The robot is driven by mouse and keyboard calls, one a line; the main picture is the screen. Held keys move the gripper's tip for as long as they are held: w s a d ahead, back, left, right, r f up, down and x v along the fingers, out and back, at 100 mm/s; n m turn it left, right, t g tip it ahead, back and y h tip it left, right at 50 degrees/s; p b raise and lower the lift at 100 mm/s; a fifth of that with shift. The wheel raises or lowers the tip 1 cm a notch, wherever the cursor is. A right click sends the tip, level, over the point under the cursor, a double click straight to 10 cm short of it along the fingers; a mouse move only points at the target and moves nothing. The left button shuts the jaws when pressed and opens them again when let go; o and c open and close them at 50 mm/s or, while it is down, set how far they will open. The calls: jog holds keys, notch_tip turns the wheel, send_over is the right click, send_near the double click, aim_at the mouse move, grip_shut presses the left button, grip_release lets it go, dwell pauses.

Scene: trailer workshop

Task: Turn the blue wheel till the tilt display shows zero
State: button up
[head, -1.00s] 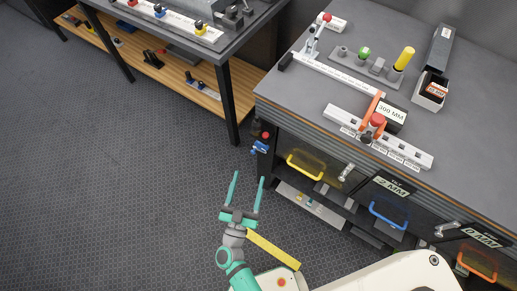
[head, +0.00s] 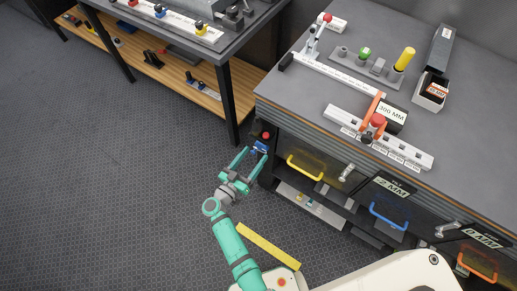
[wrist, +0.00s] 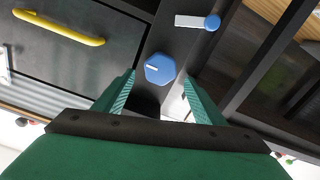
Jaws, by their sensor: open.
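The blue wheel (head: 260,147) is on the left front end of the right bench, below its top. In the wrist view it is a blue hexagonal knob (wrist: 159,69) with a short white mark on its face. My gripper (head: 254,153) is open at the wheel. In the wrist view, its fingers (wrist: 158,82) stand either side of the wheel's line, with the wheel centred at or just past the tips; contact cannot be told. A dark plate reading 2 MM (head: 394,187) is on the bench front. Another, farther right, reads 0 MM (head: 482,238); which is the tilt display is hard to read.
A red knob (head: 266,135) sits just above the wheel. A light lever with a blue end (wrist: 213,22) is near it in the wrist view. Yellow (head: 305,168) and blue (head: 388,215) drawer handles lie to the right. The floor on the left is clear.

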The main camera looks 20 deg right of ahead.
aim_at(260, 147)
jog(key=shift+x, duration=2.15)
jog(key=c, duration=1.1)
